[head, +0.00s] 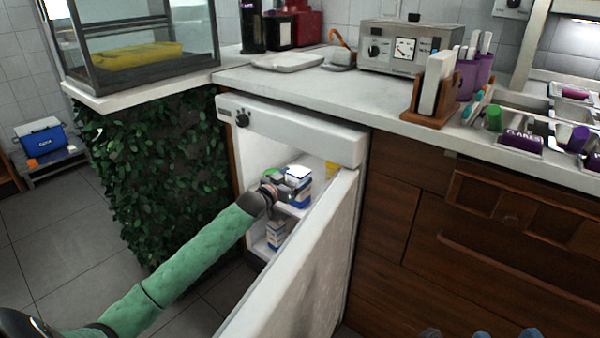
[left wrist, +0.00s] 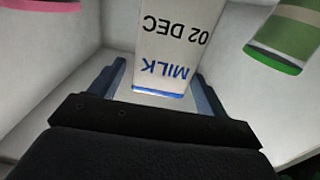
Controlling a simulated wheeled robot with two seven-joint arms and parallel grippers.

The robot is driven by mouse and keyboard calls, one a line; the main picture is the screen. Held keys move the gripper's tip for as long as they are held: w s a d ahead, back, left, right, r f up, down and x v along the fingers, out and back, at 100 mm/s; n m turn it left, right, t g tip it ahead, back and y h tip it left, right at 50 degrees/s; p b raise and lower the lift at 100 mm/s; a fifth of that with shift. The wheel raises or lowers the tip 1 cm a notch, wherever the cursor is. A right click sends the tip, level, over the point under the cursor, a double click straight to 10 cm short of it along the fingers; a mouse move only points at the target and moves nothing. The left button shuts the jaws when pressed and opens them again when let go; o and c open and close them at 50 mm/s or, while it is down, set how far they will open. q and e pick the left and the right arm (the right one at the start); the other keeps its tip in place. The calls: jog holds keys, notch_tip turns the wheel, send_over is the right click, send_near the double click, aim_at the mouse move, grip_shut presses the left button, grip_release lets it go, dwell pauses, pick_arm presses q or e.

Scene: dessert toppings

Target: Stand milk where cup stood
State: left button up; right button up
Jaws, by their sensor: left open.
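A white milk carton with blue trim (head: 299,188) stands on the upper shelf of the open small fridge. In the left wrist view the milk carton (left wrist: 170,45) shows "MILK" and "02 DEC" upside down, between the fingers. My left gripper (head: 283,188) is inside the fridge at the carton. In the left wrist view the gripper (left wrist: 166,95) is open, one blue finger on each side, with gaps visible near both sides of the carton. I cannot tell which thing the cup is or where it stood. My right gripper is not in view.
The open fridge door (head: 305,265) stands to the right of my arm. A second carton (head: 276,233) is on the lower level. A green container (left wrist: 285,35) and a pink item (left wrist: 40,5) flank the milk. The white counter (head: 300,90) has clear room above the fridge.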

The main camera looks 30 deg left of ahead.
pick_arm(q)
jog(key=s, duration=0.3)
jog(key=s+a+p, duration=0.1)
jog(key=s, duration=0.2)
jog(key=shift+s+a, duration=0.1)
jog(key=shift+s+a+p, duration=0.15)
jog(key=shift+s+p, duration=0.25)
jog(key=shift+s, duration=0.25)
